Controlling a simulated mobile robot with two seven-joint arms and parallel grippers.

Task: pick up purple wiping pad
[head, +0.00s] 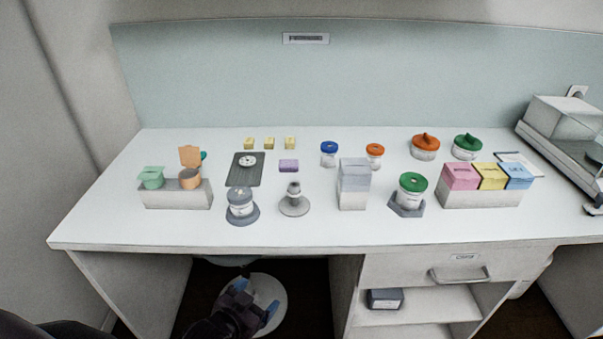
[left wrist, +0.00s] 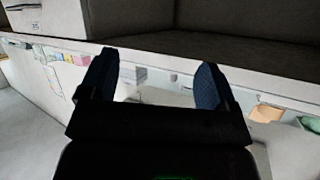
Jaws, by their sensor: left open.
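The purple wiping pad (head: 289,166) is a small flat block lying on the white table, right of a dark grey mat and in front of the yellow blocks. My left gripper (head: 257,298) is low in front of the table, below the tabletop edge and well apart from the pad. In the left wrist view its two blue-padded fingers (left wrist: 152,88) stand wide apart with nothing held between them. I cannot make out the pad in the left wrist view. My right gripper is not in view.
Near the pad stand a grey-lidded jar (head: 240,206), a grey stand (head: 294,201) and a tall grey-white block (head: 353,185). Several yellow blocks (head: 269,143) lie behind it. The table's front edge (head: 300,250) lies between my left gripper and the tabletop. The front strip of tabletop is clear.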

